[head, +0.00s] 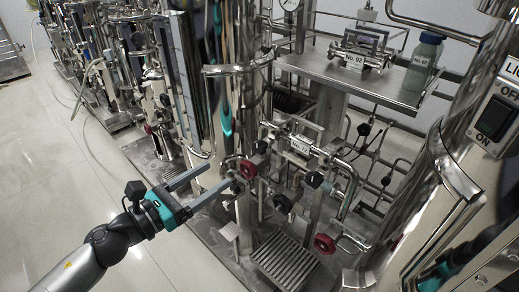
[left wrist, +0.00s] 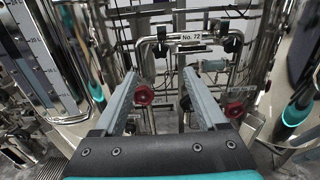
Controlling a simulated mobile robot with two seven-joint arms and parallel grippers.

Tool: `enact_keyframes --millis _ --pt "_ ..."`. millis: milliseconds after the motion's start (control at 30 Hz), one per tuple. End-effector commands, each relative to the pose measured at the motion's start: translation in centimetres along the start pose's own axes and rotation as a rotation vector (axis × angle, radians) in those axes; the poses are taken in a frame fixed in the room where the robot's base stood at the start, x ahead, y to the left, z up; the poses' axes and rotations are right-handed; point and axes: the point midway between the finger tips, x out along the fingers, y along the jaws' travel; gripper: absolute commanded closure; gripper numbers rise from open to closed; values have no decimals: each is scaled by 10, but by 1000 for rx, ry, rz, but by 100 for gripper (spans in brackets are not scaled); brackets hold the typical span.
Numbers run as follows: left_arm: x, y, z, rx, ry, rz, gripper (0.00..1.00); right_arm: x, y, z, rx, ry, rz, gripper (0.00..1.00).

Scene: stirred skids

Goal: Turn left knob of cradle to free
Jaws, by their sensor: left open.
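My left gripper (head: 220,175) reaches in from the lower left, open and empty, its fingertips just left of a red knob (head: 248,169) on the pipework. In the left wrist view its two fingers (left wrist: 161,75) point at a pipe frame labelled No. 72 (left wrist: 190,42); that label also shows in the head view (head: 300,146). Black knobs sit on this frame, one at its right (left wrist: 231,42). Red knobs show low at left (left wrist: 143,95) and right (left wrist: 234,108). A metal holder labelled No. 92 (head: 355,60) stands on a shelf. I cannot tell which assembly is the cradle, nor any knob's setting.
A shiny steel cylinder (head: 236,85) rises just behind my left gripper. A bottle (head: 423,62) stands on the steel shelf (head: 320,66). An ON/OFF switch (head: 496,117) is at the right. Clear tiled floor (head: 50,150) lies at the left.

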Motion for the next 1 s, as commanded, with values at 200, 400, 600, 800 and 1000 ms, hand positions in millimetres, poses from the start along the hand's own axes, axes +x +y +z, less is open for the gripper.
enact_keyframes --millis 200,400,600,800,1000 --pt "16 0 2 9 -3 0 26 0 0 0 0 -2 0 50" --pt "42 0 2 6 -4 0 26 2 0 1 0 -5 0 50" --pt "70 0 1 5 -2 0 26 3 0 2 0 -6 0 50" --pt "101 0 2 5 -3 -1 26 2 0 0 0 0 0 50" --pt "129 0 1 5 -2 -1 26 -3 0 -4 1 11 0 50"
